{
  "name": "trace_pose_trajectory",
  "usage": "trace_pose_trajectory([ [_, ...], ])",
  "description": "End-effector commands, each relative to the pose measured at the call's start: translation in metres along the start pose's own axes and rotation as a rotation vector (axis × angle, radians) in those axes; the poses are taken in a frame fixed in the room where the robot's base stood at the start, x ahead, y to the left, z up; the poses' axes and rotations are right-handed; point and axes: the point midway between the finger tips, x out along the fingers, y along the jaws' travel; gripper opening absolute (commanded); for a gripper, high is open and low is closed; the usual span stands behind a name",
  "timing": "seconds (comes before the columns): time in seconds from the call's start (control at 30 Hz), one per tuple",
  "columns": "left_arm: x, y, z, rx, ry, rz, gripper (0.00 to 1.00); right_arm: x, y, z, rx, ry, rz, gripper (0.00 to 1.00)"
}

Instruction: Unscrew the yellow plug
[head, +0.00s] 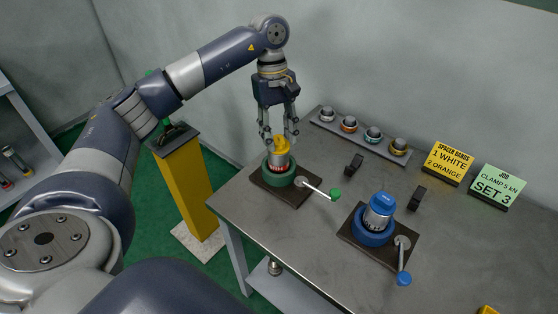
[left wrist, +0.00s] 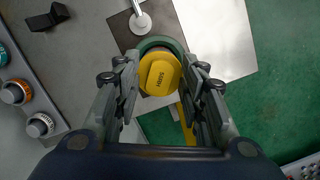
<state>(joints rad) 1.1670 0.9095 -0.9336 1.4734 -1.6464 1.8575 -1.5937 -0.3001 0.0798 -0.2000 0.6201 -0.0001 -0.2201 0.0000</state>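The yellow plug (head: 282,145) sits on top of a metal pipe piece (head: 279,160) held upright in the green round vise (head: 277,177), at the table's left corner. In the left wrist view the yellow plug (left wrist: 160,73) shows from above, with dark lettering on its raised grip. My left gripper (head: 280,136) points down over the plug, its fingers apart on either side. In the left wrist view gaps show between the plug and both fingers, so it is open and empty. My right gripper is not in view.
A blue vise (head: 374,231) with a blue plug (head: 382,199) stands to the right. The green vise's lever (head: 318,188) sticks out right. A rack (head: 360,137) of several ringed fittings lies behind. Yellow (head: 450,159) and green (head: 496,184) signs stand at the back right.

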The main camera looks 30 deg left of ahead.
Motion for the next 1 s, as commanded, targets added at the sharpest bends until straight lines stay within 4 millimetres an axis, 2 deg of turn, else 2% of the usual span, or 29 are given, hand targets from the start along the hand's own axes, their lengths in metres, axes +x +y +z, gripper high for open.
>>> trace_pose_trajectory([
  [0.03, 0.0, -0.0001, -0.0002, 0.0, 0.0, 0.0, 0.36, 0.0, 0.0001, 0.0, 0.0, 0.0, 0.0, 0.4],
  [0.2, 0.0001, -0.0001, -0.0001, 0.0, 0.0, 0.0, 0.0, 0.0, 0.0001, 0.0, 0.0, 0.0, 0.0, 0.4],
  [0.47, 0.0004, -0.0006, -0.0003, -0.059, 0.0, 0.011, 0.0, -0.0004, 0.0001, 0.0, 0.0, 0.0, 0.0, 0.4],
  [1.0, 0.0004, -0.0006, 0.0002, -0.722, 0.0, 0.146, 0.0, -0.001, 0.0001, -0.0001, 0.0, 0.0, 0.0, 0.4],
])
